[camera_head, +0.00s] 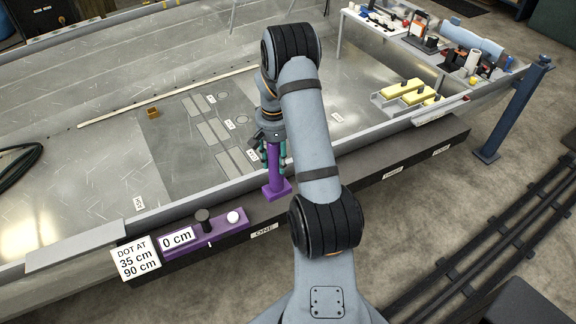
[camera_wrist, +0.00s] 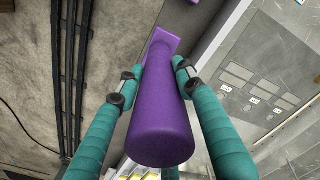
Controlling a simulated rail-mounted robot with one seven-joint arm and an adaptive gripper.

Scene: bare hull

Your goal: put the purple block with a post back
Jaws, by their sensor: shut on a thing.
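The purple block with a post shows in the head view, its post (camera_head: 273,163) upright and its square base (camera_head: 277,190) at the lower end, at or just above the dark ledge along the hull's near side. My gripper (camera_head: 267,157) is around the post with its teal fingers, coming from above. In the wrist view the purple post (camera_wrist: 162,128) stands between the two teal fingers (camera_wrist: 153,82), its base beyond. My gripper is shut on the post. I cannot tell whether the base touches the ledge.
The dark ledge (camera_head: 365,178) carries a purple strip (camera_head: 208,229) with a black knob, a white knob and a "0 cm" label. A "DOT AT 35 cm 90 cm" sign (camera_head: 136,257) stands left of it. Yellow blocks (camera_head: 404,89) and a tool-laden table (camera_head: 425,40) are at right.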

